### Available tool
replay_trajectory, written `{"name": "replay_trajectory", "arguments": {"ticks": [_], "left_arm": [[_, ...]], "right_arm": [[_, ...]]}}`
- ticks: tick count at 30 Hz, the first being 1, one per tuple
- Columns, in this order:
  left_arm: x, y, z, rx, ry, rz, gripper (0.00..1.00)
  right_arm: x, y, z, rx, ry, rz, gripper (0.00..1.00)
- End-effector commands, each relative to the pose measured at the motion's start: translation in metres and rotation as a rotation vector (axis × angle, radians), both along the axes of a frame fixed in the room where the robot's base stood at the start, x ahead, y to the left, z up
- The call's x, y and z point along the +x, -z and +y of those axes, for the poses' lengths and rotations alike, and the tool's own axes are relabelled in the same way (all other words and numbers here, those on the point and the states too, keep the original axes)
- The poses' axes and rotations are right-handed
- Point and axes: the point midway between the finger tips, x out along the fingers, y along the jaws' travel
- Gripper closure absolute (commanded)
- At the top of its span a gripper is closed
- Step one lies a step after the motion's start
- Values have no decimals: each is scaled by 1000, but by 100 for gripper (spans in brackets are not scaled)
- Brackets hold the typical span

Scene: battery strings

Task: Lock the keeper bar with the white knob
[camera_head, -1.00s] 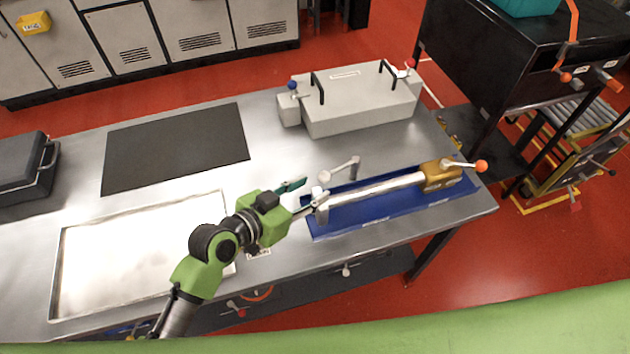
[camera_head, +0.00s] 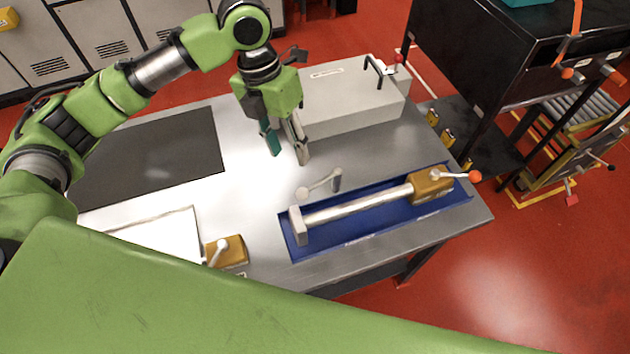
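A silver bar (camera_head: 358,205), seemingly the keeper bar, lies along a blue tray (camera_head: 385,222). Its left end meets a grey block (camera_head: 298,226). Its right end meets a yellow block (camera_head: 432,187) with a lever ending in an orange knob (camera_head: 475,176). A pale lever with a whitish knob (camera_head: 303,193) stands behind the bar's left end. Another yellow block (camera_head: 232,255) with a white-knobbed lever (camera_head: 221,246) sits left of the tray. Which white knob is the task's, I cannot tell. My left gripper (camera_head: 289,155) points down, open and empty, behind and above the pale lever. My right gripper is not in view.
A light grey case (camera_head: 345,100) with a black handle and a red knob stands just behind my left gripper. A dark mat (camera_head: 160,155) and a pale shallow tray (camera_head: 165,232) lie to the left. A black rack (camera_head: 490,70) stands beyond the table's right edge.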

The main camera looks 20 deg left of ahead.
Motion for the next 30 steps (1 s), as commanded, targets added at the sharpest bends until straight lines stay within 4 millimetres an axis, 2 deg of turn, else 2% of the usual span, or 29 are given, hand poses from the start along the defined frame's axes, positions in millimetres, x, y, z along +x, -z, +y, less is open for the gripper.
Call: {"name": "replay_trajectory", "arguments": {"ticks": [5, 18, 24, 30], "left_arm": [[-3, 22, -4, 1, 1, 6, 62], [-7, 108, -21, 0, 0, 3, 62], [-7, 129, -25, 0, -1, 0, 62], [-7, 133, -25, 0, -1, -2, 62]], "right_arm": [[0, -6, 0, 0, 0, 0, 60], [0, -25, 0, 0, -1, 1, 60], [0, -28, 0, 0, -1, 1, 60], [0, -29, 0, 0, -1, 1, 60]]}}
